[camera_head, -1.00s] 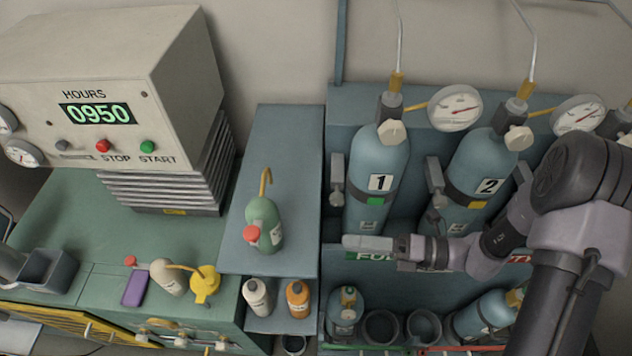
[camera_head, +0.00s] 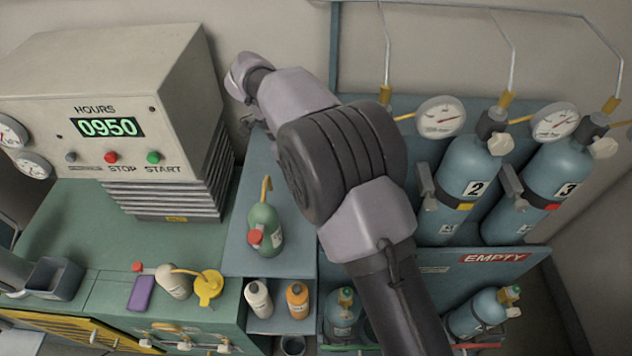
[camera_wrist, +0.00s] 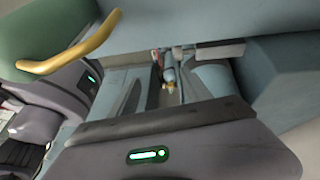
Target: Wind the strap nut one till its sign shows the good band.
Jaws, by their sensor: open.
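Cylinder one, with its strap nut and sign, is hidden behind my arm in the head view, so the sign's present colour cannot be read. Cylinder two (camera_head: 468,190) shows a yellow sign (camera_head: 467,207) on its strap. My forearm crosses the middle of the head view, and its wrist end is raised at the upper left, beside the grey hours box. My gripper (camera_wrist: 172,75) shows in the wrist view, open, with nothing seen held between its fingers. It is apart from the cylinders that I can see in the head view.
Cylinder three (camera_head: 552,190) has a red sign. A green bottle with a bent yellow spout (camera_head: 265,228) stands on the blue cabinet below my wrist. The hours box (camera_head: 110,80) reads 0950. Another cylinder (camera_head: 475,312) lies below the EMPTY label (camera_head: 493,259).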

